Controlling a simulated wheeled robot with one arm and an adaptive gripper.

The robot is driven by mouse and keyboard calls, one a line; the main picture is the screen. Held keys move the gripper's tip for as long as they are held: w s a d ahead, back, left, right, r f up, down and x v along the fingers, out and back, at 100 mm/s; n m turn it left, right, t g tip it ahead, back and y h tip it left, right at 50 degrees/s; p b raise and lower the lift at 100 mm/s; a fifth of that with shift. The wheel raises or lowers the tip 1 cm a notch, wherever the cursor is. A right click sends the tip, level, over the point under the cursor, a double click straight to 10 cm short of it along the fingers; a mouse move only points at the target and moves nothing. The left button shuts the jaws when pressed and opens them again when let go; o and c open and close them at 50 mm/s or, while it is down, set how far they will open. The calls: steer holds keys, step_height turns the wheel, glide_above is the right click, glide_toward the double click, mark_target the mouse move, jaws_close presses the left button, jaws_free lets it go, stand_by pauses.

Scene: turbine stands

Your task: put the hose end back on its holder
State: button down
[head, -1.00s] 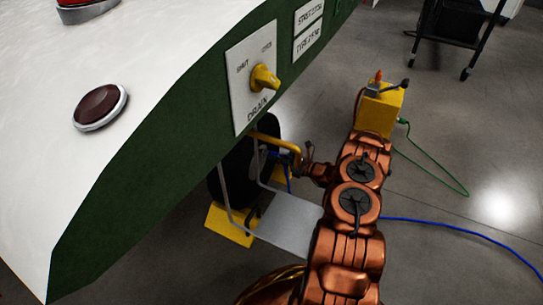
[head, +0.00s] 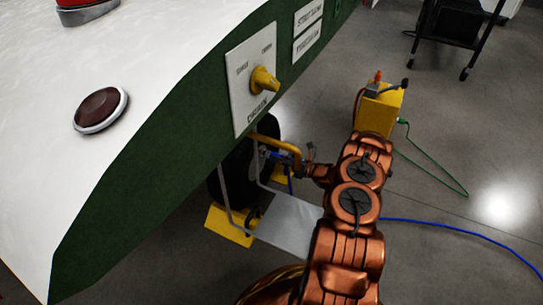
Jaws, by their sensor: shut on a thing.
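My copper-coloured arm reaches in from the bottom, and my gripper (head: 297,162) is small and partly hidden at its far end, beside the wheel under the green-and-white body. It is shut on the hose end (head: 285,157), a small dark and blue piece; a short length of blue hose hangs below it. The hose end is close to a yellow bent pipe (head: 284,138) at the wheel. I cannot tell which part is the holder, or whether the hose end touches the pipe.
A yellow chock (head: 230,226) lies by the black wheel (head: 236,178), with a grey plate (head: 289,222) and bent rods beside it. A yellow box (head: 379,110) with a green cable stands behind my arm. A blue hose (head: 450,228) crosses open floor at right. A drain knob (head: 264,80) sits above.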

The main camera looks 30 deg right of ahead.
steer(key=shift+s+d, duration=0.15)
steer(key=v, duration=0.3)
steer(key=shift+p, duration=0.35)
stand_by(0.4)
